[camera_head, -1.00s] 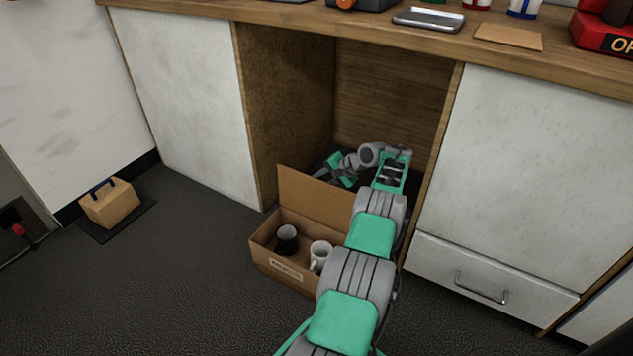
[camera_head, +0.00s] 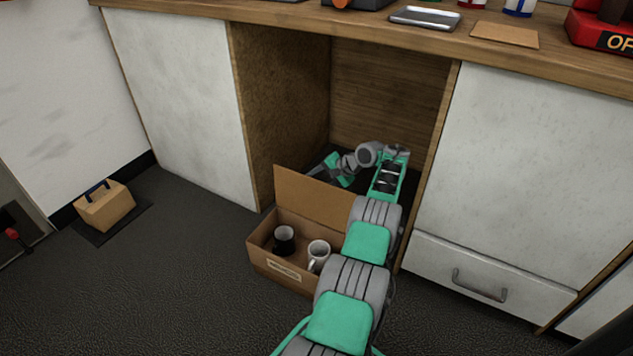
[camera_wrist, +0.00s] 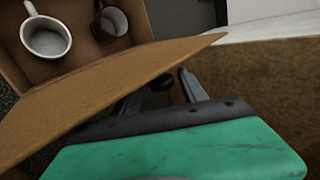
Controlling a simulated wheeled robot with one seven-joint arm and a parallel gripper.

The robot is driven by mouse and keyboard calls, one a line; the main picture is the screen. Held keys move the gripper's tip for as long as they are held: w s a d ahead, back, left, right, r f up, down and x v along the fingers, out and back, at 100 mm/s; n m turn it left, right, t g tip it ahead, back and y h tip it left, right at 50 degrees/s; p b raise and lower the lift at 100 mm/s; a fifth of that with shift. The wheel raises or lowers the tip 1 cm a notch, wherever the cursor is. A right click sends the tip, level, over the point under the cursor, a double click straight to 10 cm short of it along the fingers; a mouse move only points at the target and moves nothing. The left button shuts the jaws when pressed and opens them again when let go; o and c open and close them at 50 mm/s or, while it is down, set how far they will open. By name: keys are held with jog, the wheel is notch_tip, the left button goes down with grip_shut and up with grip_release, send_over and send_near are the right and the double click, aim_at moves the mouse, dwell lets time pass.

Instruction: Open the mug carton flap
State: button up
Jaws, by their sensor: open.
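The brown mug carton (camera_head: 262,257) stands on the dark floor in front of the open cupboard bay. Its flap (camera_head: 305,194) stands up at the back edge, and the carton is open at the top. A white mug (camera_head: 318,250) and a dark mug with a pale inside (camera_head: 284,238) are inside; the wrist view also shows the white mug (camera_wrist: 46,40) and the dark mug (camera_wrist: 112,20). My gripper (camera_wrist: 162,88) is open behind the flap, which also shows in the wrist view (camera_wrist: 95,88). The flap partly hides one finger; I cannot tell whether they touch.
White cupboard fronts flank the bay, with a drawer handle (camera_head: 480,285) at the right. A small tan box (camera_head: 105,207) with a blue handle sits on a dark mat at the left. The floor between this box and the carton is clear.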

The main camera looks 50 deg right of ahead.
jog(key=shift+r, duration=0.15)
notch_tip(320, 180, up, 4)
jog(key=shift+s+f+p, duration=0.1)
jog(key=shift+f+p, duration=0.05)
jog(key=shift+p, duration=0.9)
jog(key=s+a+r+p, duration=0.7)
jog(key=s+a+r, duration=0.2)
jog(key=a, duration=0.1)
jog(key=shift+s+a, duration=0.15)
jog(key=shift+s, duration=0.05)
jog(key=shift+c, duration=0.2)
